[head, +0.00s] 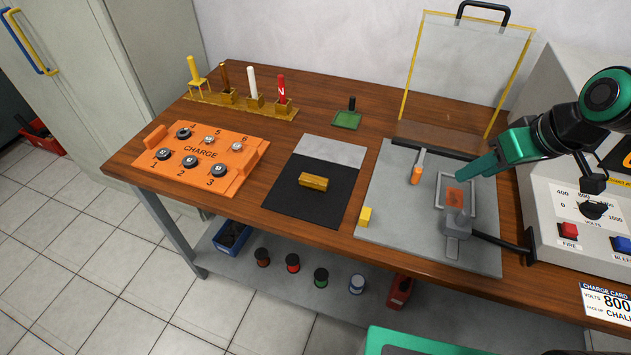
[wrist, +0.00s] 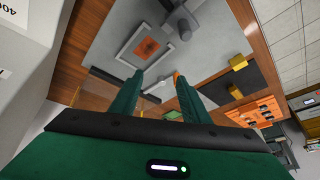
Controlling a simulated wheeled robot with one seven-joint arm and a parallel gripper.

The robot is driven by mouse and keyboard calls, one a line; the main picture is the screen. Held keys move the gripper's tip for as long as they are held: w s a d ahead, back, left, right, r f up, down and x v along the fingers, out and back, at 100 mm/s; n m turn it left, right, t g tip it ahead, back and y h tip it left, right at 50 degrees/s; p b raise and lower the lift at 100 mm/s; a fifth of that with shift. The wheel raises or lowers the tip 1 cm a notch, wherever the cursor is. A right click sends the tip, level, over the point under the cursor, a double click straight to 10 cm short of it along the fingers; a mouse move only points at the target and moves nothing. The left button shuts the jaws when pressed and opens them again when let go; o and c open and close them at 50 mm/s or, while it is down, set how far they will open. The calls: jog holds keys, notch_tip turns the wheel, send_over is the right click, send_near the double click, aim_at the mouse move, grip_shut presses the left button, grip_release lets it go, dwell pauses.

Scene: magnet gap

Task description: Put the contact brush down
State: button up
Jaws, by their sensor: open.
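A small tool with an orange handle and a pale end, which looks like the contact brush (head: 416,172), lies on the grey plate (head: 390,225). My gripper (head: 466,171) is above the plate, to the right of the brush and apart from it in the head view. In the wrist view my gripper (wrist: 158,84) has its two green fingers spread with nothing held between them. A bit of orange (wrist: 176,78) shows at the tip of one finger there, mostly hidden by it. I cannot tell from that view whether they touch.
A framed orange patch (head: 455,197) and a grey clamp (head: 457,228) are on the plate, with a yellow block (head: 365,217) at its edge. A clear yellow-edged shield (head: 468,75) stands behind. A grey control box (head: 560,205) is close on the right. An orange charge tray (head: 235,155) is left.

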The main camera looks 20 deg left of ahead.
jog(key=w+a+f+n+g+y, duration=0.1)
jog(key=a+f+n+y, duration=0.15)
jog(key=a, duration=0.45)
jog(key=a+f+n+g+y, duration=0.1)
jog(key=a+n, duration=0.3)
jog(key=a, duration=0.3)
jog(key=n+g+y, duration=0.1)
jog(key=n+y, duration=0.3)
jog(key=n, duration=0.1)
send_near(315, 178)
jog(key=x, duration=0.4)
jog(key=shift+a+f, duration=0.1)
jog(key=shift+f, duration=0.05)
jog(key=shift+x, duration=2.95)
jog(key=shift+c, duration=0.3)
grip_shut()
